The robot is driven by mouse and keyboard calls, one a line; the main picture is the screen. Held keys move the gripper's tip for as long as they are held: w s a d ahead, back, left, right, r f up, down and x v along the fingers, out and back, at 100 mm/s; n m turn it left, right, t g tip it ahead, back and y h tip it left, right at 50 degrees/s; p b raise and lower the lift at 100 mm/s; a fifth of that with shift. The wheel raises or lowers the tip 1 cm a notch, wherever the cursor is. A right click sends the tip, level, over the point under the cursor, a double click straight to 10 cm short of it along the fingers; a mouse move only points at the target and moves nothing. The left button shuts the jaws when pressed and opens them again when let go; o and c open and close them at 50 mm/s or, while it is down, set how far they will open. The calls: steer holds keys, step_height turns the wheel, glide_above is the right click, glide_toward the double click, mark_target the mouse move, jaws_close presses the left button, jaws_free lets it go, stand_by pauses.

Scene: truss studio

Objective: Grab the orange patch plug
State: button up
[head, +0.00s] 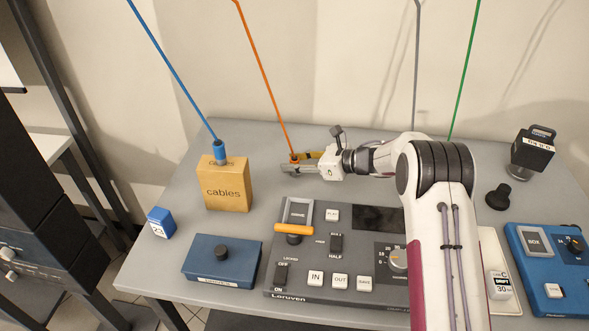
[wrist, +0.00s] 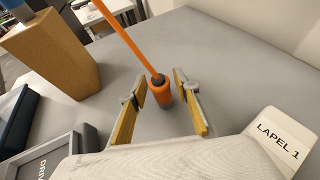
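The orange patch plug (wrist: 160,92) hangs on the end of an orange cable and shows clearly in the wrist view, with an orange body and a grey tip. My gripper (wrist: 159,96) is open, its two yellow-padded fingers on either side of the plug with gaps showing on both sides. In the head view, my gripper (head: 294,164) reaches left over the table at the lower end of the orange cable (head: 265,75). The plug itself is mostly hidden there by the fingers.
A cardboard cables box (head: 226,188) with a blue plug stands left of my gripper. A grey control panel (head: 340,287) lies in front. A blue pedal box (head: 222,260) and a small blue block (head: 161,222) are at left. Grey and green cables hang behind my arm.

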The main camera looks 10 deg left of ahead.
mark_target(295, 159)
jaws_close()
steer(key=shift+r, duration=0.1)
steer(key=shift+r, duration=4.95)
